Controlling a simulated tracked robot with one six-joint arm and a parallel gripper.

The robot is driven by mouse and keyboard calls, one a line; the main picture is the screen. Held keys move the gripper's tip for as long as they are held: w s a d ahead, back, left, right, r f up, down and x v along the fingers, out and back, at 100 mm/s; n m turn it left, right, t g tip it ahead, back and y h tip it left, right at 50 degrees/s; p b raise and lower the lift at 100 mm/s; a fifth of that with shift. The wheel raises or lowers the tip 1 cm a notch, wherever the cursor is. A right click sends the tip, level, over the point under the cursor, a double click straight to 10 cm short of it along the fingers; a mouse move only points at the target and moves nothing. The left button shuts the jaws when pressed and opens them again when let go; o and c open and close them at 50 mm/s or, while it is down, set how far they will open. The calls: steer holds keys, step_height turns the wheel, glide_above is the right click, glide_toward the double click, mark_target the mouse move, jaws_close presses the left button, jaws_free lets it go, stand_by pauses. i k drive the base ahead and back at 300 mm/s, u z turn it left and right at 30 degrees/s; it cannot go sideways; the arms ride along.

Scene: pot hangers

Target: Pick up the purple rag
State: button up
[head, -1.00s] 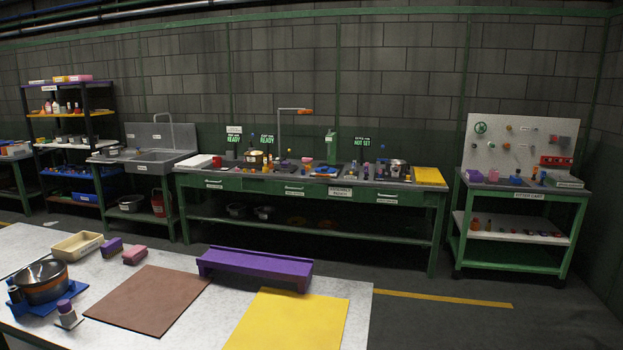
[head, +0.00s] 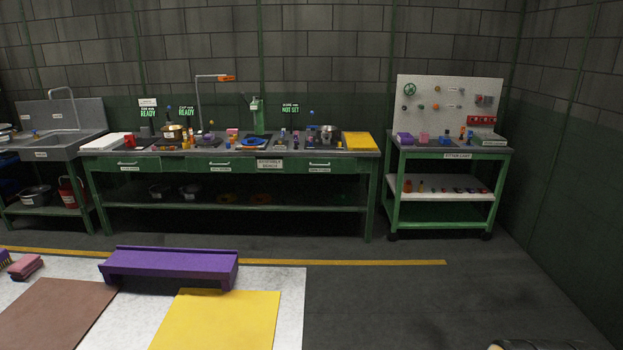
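A small purple item (head: 404,138) lies at the left end of the top of the green cart at the right. It may be the purple rag, but it is too small to tell for sure. A pink item (head: 423,138) sits just to its right. Another purple piece (head: 5,259) is cut off at the left edge of the near table, beside a pink block (head: 26,266).
A cluttered green workbench (head: 232,165) stands behind. Floor (head: 400,300) right of the near table is open. A yellow floor line (head: 340,262) crosses it.

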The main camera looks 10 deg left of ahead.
mark_target(208, 138)
steer(key=z, duration=0.05)
steer(key=i, duration=4.65)
steer(key=u, duration=0.15)
